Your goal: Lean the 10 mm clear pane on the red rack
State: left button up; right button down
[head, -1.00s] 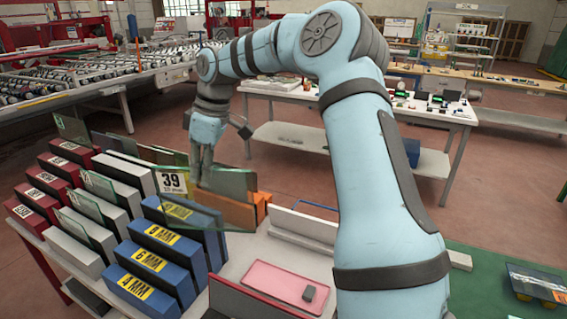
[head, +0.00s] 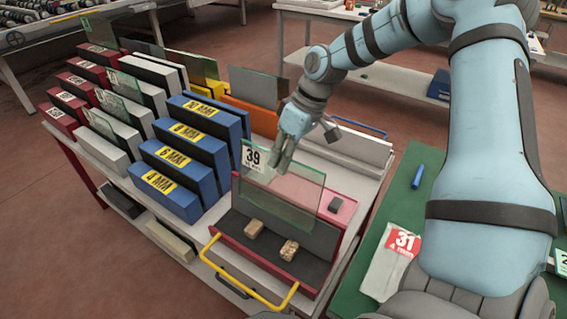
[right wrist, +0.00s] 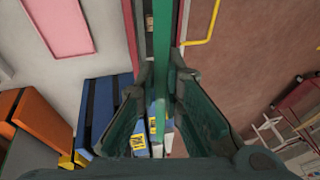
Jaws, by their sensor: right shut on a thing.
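My right gripper (head: 283,166) is shut on the top edge of a clear, greenish pane (head: 300,196) with a white tag reading 39. The pane is upright, above the dark-lined red tray; I cannot tell whether it touches it. In the right wrist view the pane (right wrist: 174,80) shows edge-on between the fingers (right wrist: 174,85). The red rack blocks (head: 70,103) with white labels stand in a row at the far left, with clear panes among the racks beside them. The pane's thickness cannot be read. My left gripper is not in view.
Blue rack blocks (head: 165,193) with yellow millimetre labels and white blocks (head: 108,150) stand left of the held pane. An orange block (head: 250,117) is behind. Two tan pieces (head: 254,228) lie in the dark-lined tray (head: 262,262). A green table (head: 385,240) is at right.

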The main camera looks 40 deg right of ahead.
aim_at(283, 185)
jog(key=shift+a+r, duration=0.1)
jog(key=shift+r, duration=0.15)
notch_tip(283, 185, down, 8)
jog(key=b, duration=0.6)
jog(key=shift+f, duration=0.15)
jog(key=shift+f+b, duration=0.35)
jog(key=shift+b, duration=0.15)
dwell(0.5)
jog(key=c, duration=1.6)
grip_release()
jog(key=shift+c, duration=0.2)
jog(key=shift+r, duration=0.1)
jog(key=v, duration=0.8)
